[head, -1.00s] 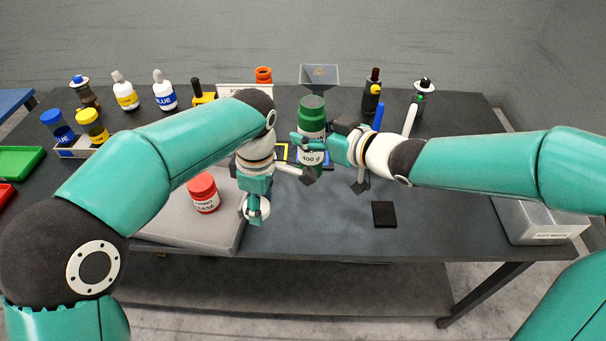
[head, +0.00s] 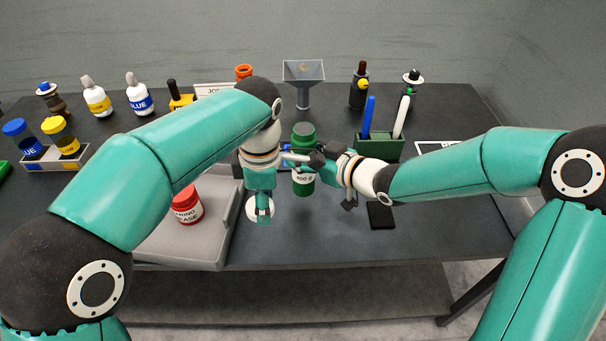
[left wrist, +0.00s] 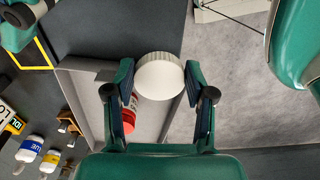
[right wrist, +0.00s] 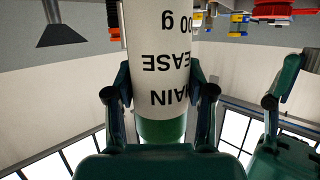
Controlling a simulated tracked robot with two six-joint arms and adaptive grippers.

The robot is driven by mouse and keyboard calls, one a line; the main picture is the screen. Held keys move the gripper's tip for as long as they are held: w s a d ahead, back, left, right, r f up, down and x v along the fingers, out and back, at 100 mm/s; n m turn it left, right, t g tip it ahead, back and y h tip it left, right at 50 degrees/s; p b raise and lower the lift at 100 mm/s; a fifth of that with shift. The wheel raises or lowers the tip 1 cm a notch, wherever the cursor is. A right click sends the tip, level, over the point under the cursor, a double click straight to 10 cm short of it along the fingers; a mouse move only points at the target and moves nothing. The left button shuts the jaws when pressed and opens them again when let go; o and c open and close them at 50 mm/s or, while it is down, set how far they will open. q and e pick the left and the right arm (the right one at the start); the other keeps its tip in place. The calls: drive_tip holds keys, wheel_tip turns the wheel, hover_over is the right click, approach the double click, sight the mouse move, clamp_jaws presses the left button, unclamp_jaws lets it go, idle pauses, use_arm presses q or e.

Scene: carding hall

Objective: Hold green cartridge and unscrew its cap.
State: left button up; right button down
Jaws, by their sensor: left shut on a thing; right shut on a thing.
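The green cartridge (head: 304,186) with a white label is upright in the head view, a dark opening or top facing up. My right gripper (head: 318,164) is shut around it. In the right wrist view its label (right wrist: 160,50) reads upside down, with the green end (right wrist: 162,130) between the fingers. My left gripper (head: 260,200) points down and is shut on a round white ridged cap (left wrist: 160,76). The cap also shows in the head view (head: 260,212), apart from the cartridge, lower and to its left. The cartridge's top is too small to read clearly.
A red jar (head: 187,205) stands on a grey tray (head: 170,246) at left. Several bottles line the back. A funnel (head: 303,72) and a green pen holder (head: 381,147) stand behind the cartridge. A black pad (head: 381,216) lies at right; the table's front right is otherwise clear.

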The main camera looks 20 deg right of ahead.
sight(313, 174)
drive_tip(key=shift+f, duration=2.6)
drive_tip(key=c, duration=0.8)
unclamp_jaws()
drive_tip(key=shift+f, duration=0.15)
drive_tip(key=o, duration=0.4)
